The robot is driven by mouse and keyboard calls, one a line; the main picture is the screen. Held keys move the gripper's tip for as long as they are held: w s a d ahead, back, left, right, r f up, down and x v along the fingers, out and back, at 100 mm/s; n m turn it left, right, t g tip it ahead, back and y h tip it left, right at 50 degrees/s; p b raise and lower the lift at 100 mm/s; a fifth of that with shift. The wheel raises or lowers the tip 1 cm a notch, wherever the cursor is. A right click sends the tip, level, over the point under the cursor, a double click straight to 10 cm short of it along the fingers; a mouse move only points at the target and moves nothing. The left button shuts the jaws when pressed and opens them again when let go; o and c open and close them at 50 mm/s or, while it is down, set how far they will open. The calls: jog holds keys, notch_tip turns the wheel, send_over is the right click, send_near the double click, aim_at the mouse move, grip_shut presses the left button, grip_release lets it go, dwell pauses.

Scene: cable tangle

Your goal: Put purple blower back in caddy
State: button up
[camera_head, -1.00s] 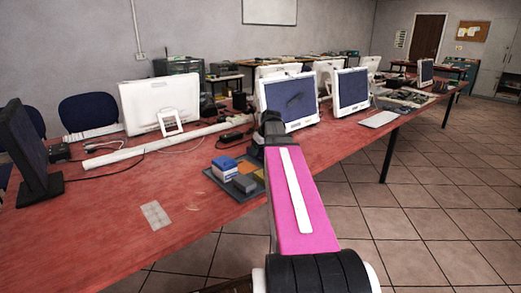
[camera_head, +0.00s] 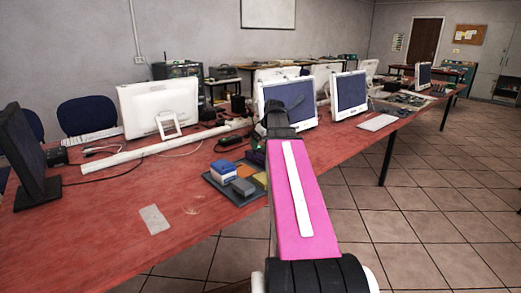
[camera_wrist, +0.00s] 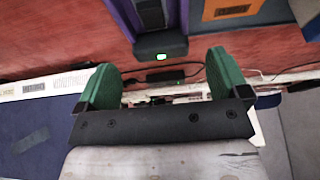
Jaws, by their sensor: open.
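In the wrist view, purple sides (camera_wrist: 124,18) flank a dark grey body with a green light at the top. I cannot tell whether this is the same thing. The caddy (camera_head: 222,192) is a dark tray near the table's front edge, holding blue, grey, yellow and orange blocks. My gripper (camera_wrist: 163,80) is open, its green fingers wide apart with nothing held, above the red table.
The red table (camera_head: 110,205) bears monitors, a long white bar (camera_head: 165,145), cables and a black adapter (camera_head: 230,140). Monitors stand close behind my gripper. A light card (camera_head: 154,219) lies at the front left. The table's left front is mostly clear.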

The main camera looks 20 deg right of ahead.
jog(key=shift+v, duration=2.7)
